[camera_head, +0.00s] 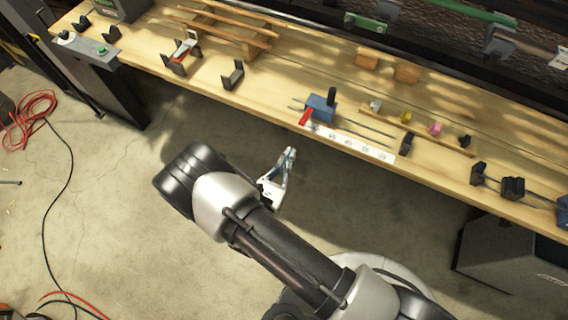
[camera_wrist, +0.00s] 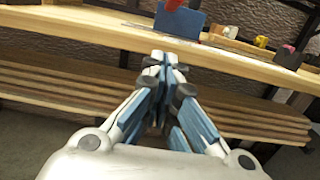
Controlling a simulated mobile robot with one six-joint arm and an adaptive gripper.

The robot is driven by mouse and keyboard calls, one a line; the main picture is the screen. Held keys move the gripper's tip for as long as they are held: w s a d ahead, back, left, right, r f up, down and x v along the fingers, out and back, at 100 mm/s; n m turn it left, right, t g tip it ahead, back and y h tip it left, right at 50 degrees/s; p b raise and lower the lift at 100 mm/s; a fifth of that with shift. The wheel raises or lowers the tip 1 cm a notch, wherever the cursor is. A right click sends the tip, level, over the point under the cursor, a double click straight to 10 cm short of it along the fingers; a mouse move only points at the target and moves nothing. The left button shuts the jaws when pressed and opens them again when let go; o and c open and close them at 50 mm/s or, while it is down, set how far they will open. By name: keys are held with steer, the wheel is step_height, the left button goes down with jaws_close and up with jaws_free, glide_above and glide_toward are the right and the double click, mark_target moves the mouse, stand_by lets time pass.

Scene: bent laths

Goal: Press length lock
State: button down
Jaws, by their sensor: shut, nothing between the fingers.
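The length stop is a blue block (camera_head: 321,107) on the wooden bench, with a red lever (camera_head: 306,117) at its front left and a black knob on top. It sits by two thin rods and a white numbered scale strip (camera_head: 352,143). In the wrist view the blue block (camera_wrist: 180,19) stands at the bench edge straight ahead, with part of the red lever (camera_wrist: 176,4) cut off at the top. My gripper (camera_head: 291,152) is shut and empty, in front of and below the bench edge, apart from the block. It also fills the middle of the wrist view (camera_wrist: 167,58).
The wooden bench (camera_head: 270,98) runs across the scene. Small coloured knobs, including yellow (camera_head: 406,117) and pink (camera_head: 435,128), stand right of the block. Black holders (camera_head: 233,75) stand left. Stacked wooden laths (camera_wrist: 60,88) lie below the bench. Open floor lies left of my arm.

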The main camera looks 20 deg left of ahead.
mark_target(306, 116)
steer(key=w, duration=0.5)
steer(key=shift+w+d+r+b, duration=0.25)
steer(key=shift+w+b, duration=0.05)
steer(key=shift+b, duration=0.1)
step_height(306, 116, up, 4)
steer(key=shift+w+f, duration=0.1)
steer(key=shift+a, duration=0.1)
steer(key=shift+r+g+p, duration=0.4)
steer(key=shift+g+p, duration=0.1)
steer(key=shift+p, duration=0.25)
